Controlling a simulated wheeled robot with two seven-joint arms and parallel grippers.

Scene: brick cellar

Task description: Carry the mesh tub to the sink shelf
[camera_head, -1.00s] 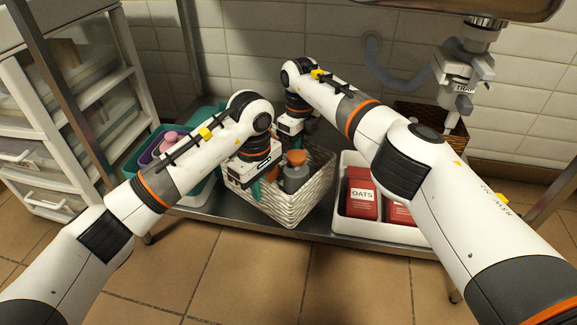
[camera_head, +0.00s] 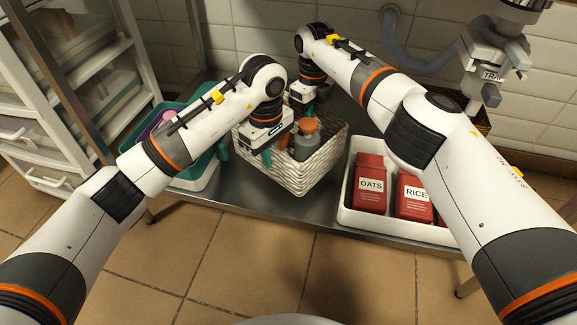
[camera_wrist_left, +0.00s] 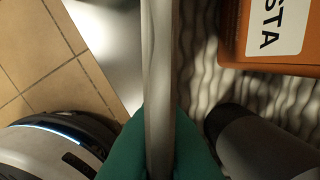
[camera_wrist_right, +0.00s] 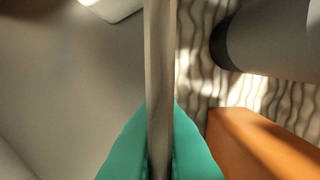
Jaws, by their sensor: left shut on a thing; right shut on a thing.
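The mesh tub is a white woven basket (camera_head: 302,178) in the middle of the lower shelf area. I cannot tell whether the tub's base touches the shelf.
The metal shelf (camera_head: 285,214) has a white tray (camera_head: 392,224) with red oats and rice boxes close right of the tub. A drawer unit (camera_head: 70,90) stands far left.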

